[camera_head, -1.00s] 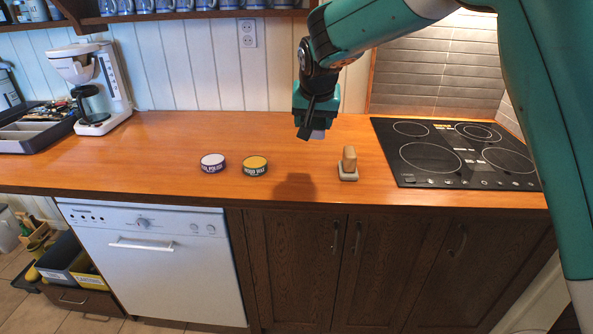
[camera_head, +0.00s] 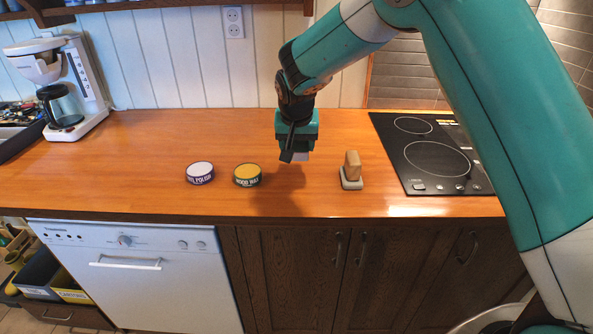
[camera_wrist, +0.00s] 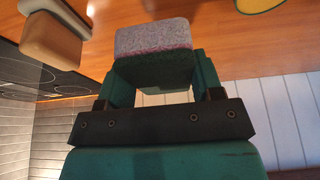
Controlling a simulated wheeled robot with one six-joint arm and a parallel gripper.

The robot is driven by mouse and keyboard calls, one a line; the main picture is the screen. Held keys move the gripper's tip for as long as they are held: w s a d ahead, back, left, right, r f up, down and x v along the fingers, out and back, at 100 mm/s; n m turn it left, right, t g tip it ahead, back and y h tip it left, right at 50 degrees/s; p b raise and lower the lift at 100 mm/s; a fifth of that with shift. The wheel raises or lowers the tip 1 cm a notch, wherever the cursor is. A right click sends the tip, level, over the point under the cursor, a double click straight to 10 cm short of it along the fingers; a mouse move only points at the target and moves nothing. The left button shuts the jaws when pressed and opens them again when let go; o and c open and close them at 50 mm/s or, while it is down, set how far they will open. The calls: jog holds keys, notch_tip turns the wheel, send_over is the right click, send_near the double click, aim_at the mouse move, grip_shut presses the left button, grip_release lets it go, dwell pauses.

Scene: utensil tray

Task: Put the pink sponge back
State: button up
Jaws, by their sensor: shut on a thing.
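My gripper (camera_head: 296,150) is shut on a sponge and holds it above the worktop, between the yellow-lidded tin and the wooden-handled block. In the wrist view the sponge (camera_wrist: 153,38) has a pale, greyish-pink face and a dark green scouring layer, gripped between my two fingers. In the head view only a small pale part of the sponge (camera_head: 301,155) shows under the gripper; the rest is hidden.
Two tins stand on the worktop, a white-lidded one (camera_head: 200,173) and a yellow-lidded one (camera_head: 247,175). A wooden-handled block (camera_head: 351,172) stands near the black hob (camera_head: 430,160). A coffee maker (camera_head: 75,90) and dark tray (camera_head: 20,140) are at left. Labelled bins (camera_head: 42,277) stand low left.

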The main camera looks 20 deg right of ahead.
aim_at(297, 154)
notch_tip(297, 154, down, 9)
jog(key=shift+f+p, duration=0.2)
jog(key=shift+p, duration=0.5)
jog(key=o, duration=0.8)
jog(key=shift+o, duration=0.2)
jog(key=b+v, duration=0.2)
jog(key=v, duration=1)
jog(key=shift+s, duration=0.1)
jog(key=s+a+r+n+g+y, duration=0.1)
jog(key=s+r+n+y, duration=0.1)
jog(key=s, duration=0.9)
jog(key=s+a+r+n+g+y, duration=0.1)
jog(key=s+r+n, duration=0.3)
jog(key=s, duration=0.7)
jog(key=s+a+r+n+g+y, duration=0.1)
jog(key=s+r+n+g+y, duration=0.1)
jog(key=s, duration=0.9)
jog(key=r+n, duration=0.1)
jog(key=n, duration=0.1)
jog(key=shift+s+n+y, duration=0.3)
jog(key=shift+s+n, duration=0.1)
